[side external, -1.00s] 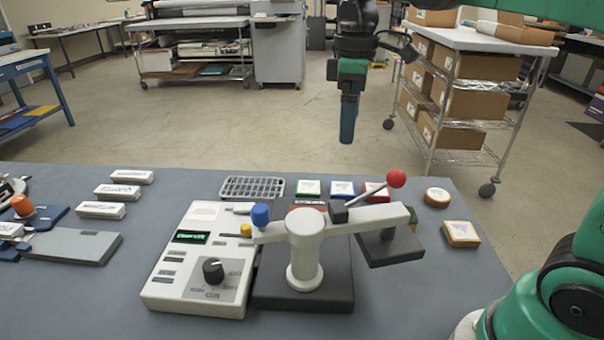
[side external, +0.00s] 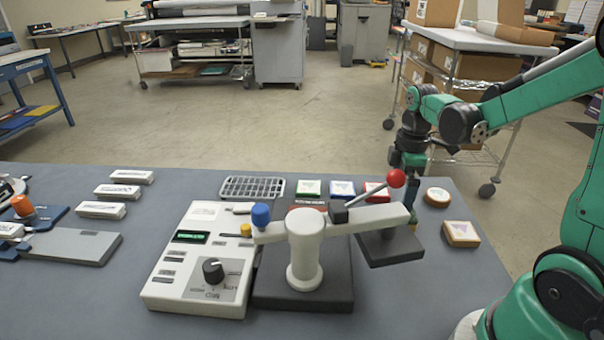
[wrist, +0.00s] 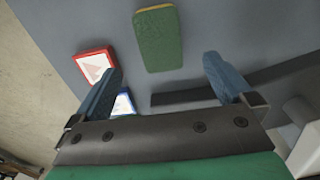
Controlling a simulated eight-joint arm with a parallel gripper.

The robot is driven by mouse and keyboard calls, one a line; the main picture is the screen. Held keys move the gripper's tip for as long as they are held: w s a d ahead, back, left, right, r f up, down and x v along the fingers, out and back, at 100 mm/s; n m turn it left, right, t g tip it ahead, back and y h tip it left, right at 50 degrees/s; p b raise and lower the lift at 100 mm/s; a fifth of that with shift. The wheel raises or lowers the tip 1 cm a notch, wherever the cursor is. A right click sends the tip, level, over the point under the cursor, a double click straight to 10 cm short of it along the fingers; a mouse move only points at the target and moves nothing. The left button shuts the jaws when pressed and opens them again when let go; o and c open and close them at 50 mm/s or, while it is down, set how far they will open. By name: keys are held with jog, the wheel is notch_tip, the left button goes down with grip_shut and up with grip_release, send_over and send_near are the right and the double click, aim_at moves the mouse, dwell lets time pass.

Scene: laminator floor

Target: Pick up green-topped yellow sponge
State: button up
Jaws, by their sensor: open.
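The green-topped yellow sponge (wrist: 158,40) lies flat on the grey table in the wrist view, its green face up and a thin yellow edge showing at its far end. My gripper (wrist: 162,70) is open, with its two blue fingers apart on either side of the sponge's line. The sponge's near end reaches toward the gap between the fingertips. In the side view my gripper (side external: 411,205) points down behind the press's dark plate. The sponge is almost wholly hidden there.
A press with a red-knobbed lever (side external: 396,178) and white arm stands just in front of my gripper. A red-edged block (wrist: 95,66) and a blue-edged block (wrist: 122,104) lie left of the sponge in the wrist view. Two orange-edged pieces, one square (side external: 461,234), lie to the right.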

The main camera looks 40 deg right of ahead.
aim_at(413, 221)
jog(key=shift+f, duration=3.45)
jog(key=c, duration=1.3)
